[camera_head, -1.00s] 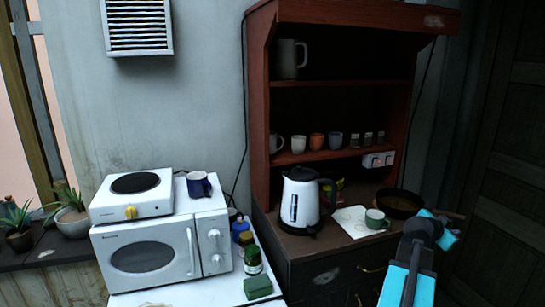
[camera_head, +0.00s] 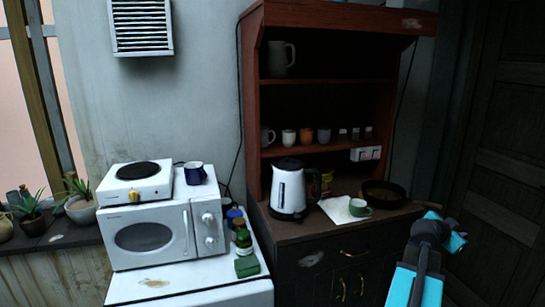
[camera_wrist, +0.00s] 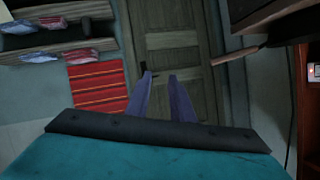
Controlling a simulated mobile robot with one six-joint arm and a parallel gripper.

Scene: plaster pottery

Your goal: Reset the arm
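My arm (camera_head: 418,275), blue with a dark joint, rises at the lower right of the head view, in front of the dark cabinet's right end. My gripper (camera_wrist: 159,76) shows in the wrist view as two purple-grey fingers with a clear gap between them. It is open, with nothing between the fingers. It points toward a wooden door (camera_wrist: 178,50), apart from it. The gripper's fingers cannot be made out in the head view.
A dark cabinet (camera_head: 320,250) with red shelves holds a kettle (camera_head: 290,190), a green cup (camera_head: 359,207) and a pan (camera_head: 384,194). A microwave (camera_head: 150,238) stands left with a hotplate (camera_head: 137,184) and a blue mug (camera_head: 194,173) on it.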

